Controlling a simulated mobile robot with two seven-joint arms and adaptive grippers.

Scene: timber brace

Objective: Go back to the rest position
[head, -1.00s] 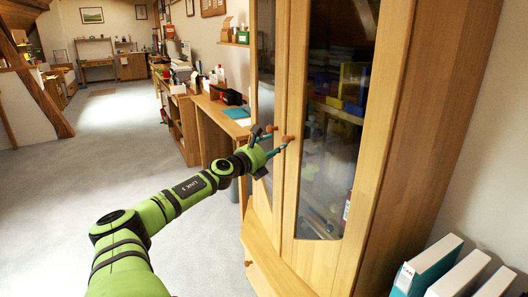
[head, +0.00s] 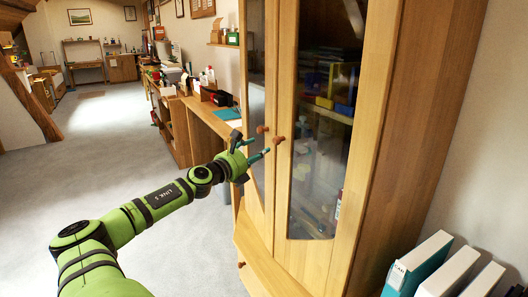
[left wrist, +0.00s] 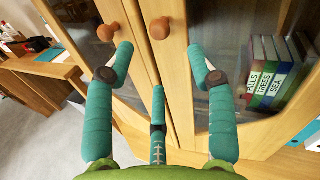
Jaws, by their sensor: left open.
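My left gripper (head: 258,149) is open and empty in front of the tall wooden cabinet (head: 378,150) with glass doors. Its teal fingers also show in the left wrist view (left wrist: 160,65), spread apart below two round wooden knobs. The left door's knob (head: 262,129) and the right door's knob (head: 278,140) stand just beyond the fingertips. In the left wrist view the knobs (left wrist: 159,28) and (left wrist: 107,32) are clear of the fingers. Both doors look shut. My right gripper is not in view.
A desk (head: 205,118) with boxes and bottles runs along the wall left of the cabinet. White and teal binders (head: 420,262) stand at the lower right. Books (left wrist: 268,75) show behind the cabinet glass. The grey floor (head: 100,160) at the left is open.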

